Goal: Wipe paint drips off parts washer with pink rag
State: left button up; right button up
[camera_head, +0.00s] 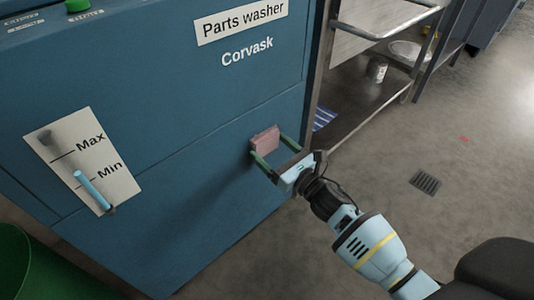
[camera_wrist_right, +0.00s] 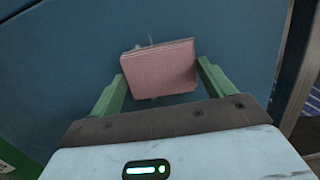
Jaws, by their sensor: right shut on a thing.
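The blue parts washer (camera_head: 210,130) fills the left and middle of the head view, with its name label at the top. My right gripper (camera_head: 264,153) is shut on the pink rag (camera_head: 265,139), a folded square pad. The rag is at the washer's front panel near its right edge; whether it touches is hard to tell. In the right wrist view the rag (camera_wrist_right: 160,68) sits between the green fingers. Small pale marks, possibly paint drips, show at the rag's upper edge and just below it. My left gripper is not in view.
A level gauge (camera_head: 83,160) marked Max and Min is on the washer's front. A green bin (camera_head: 14,262) stands at the lower left. A metal shelf cart (camera_head: 345,122) holding a can stands right of the washer. Open floor with a drain grate (camera_head: 425,182) lies at right.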

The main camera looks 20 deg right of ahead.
jog(key=shift+d, duration=0.15)
dwell(0.3)
jog(key=a, duration=0.1)
jog(key=s+a, duration=0.1)
jog(key=a, duration=0.1)
jog(key=shift+s+a, duration=0.25)
jog(key=shift+a, duration=0.15)
jog(key=shift+s, duration=0.1)
jog(key=shift+r+p+v, duration=0.15)
jog(key=shift+p+v, duration=0.05)
jog(key=shift+v, duration=1.25)
jog(key=shift+r+p+v, duration=0.2)
jog(key=shift+v, duration=1.25)
jog(key=shift+s+d, duration=0.1)
